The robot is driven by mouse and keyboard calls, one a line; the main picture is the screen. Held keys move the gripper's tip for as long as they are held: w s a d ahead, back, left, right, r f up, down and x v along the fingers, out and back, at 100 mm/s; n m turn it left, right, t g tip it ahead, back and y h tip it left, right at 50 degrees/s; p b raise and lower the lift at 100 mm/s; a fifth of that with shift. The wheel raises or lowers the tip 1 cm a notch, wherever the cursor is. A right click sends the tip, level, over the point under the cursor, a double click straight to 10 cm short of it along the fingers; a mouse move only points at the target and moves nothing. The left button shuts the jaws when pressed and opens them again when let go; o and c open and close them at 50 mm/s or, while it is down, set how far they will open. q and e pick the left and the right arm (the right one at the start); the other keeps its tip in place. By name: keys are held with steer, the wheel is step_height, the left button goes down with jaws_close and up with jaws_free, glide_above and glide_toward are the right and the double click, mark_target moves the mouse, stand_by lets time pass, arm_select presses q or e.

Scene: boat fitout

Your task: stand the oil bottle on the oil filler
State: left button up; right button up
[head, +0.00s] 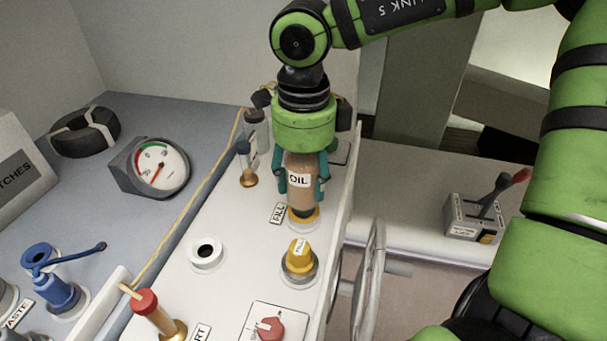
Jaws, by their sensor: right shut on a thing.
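My right gripper (303,180) points down and is shut on the oil bottle (301,168), a brown bottle with a white OIL label. The bottle is upside down and about upright, its dark narrow end low. That end is at a yellow-rimmed round fitting (304,221) beside a FILL tag, which looks like the oil filler. The bottle hides most of the fitting, and I cannot tell whether the end is seated in it or just above. My left gripper is out of view.
A yellow-capped fitting (299,258) and an open white collar (206,252) are close in front. A red-topped handle (147,304) and red knob (269,328) are nearer. A wheel (371,285) is right of the panel; a lever box (477,217) is farther right. A gauge (157,167) is left.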

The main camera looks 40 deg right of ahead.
steer(key=shift+f, duration=0.15)
steer(key=o, duration=1.5)
step_height(320, 180, up, 12)
steer(key=shift+r, duration=0.1)
steer(key=shift+s, duration=0.1)
